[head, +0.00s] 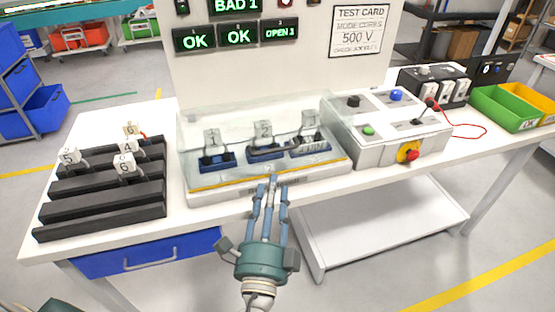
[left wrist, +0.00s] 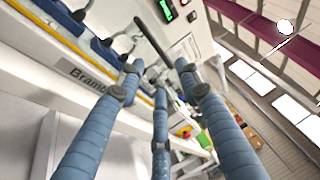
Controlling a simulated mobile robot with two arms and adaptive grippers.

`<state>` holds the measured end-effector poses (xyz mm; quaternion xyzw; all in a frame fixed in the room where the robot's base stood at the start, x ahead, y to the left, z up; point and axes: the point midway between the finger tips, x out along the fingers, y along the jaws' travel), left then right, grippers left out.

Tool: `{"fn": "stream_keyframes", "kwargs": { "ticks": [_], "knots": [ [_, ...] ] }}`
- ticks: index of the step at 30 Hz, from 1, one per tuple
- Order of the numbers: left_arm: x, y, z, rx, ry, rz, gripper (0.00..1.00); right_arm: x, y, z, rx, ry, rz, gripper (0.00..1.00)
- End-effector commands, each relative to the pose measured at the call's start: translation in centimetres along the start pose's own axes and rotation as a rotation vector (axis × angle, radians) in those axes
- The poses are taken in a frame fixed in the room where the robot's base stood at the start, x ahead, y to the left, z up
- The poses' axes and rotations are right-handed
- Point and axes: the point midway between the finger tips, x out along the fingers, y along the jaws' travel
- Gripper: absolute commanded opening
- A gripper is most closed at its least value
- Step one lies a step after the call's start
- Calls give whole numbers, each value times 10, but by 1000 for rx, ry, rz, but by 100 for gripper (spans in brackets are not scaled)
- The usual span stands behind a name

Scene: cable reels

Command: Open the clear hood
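The clear hood (head: 235,122) is down over the test fixture (head: 205,195) in the middle of the table. Under it several cable ends with white numbered tags sit in blue sockets. A yellow strip runs along the fixture's front. My left gripper (head: 271,185) is at the middle of this front edge, fingers pointing to the hood. In the left wrist view its blue fingers (left wrist: 158,85) stand apart with nothing between them; the yellow strip passes behind them. I cannot tell whether a fingertip touches the hood.
A black rack (head: 105,213) with tagged cable ends stands at the left. A control box (head: 385,150) with buttons and a red knob stands right of the hood. Green and yellow bins (head: 505,108) are at the far right. A display panel (head: 265,75) rises behind the hood.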

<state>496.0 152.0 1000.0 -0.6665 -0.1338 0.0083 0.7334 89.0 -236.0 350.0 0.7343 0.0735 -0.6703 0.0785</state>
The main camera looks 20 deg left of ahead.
Motion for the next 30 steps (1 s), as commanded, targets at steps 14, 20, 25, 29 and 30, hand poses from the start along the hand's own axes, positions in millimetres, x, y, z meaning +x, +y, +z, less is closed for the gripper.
{"fn": "stream_keyframes", "kwargs": {
  "ticks": [14, 20, 25, 29, 30],
  "knots": [
    [84, -2, 0, 0, 0, 2, 35, -36, 0, -4, 0, 1, 0, 0],
    [101, 0, 0, -1, 1, 3, 35, -40, 1, -5, 0, 2, 0, 0],
    [104, 2, 0, -1, 1, 4, 35, -40, 0, -5, 0, 2, 0, 0],
    [103, 2, 0, -1, 1, 4, 35, -40, 0, -5, 0, 2, 0, 0],
    [103, 2, 0, -1, 1, 4, 31, -40, 0, -5, 0, 2, 0, 0]
  ]
}}
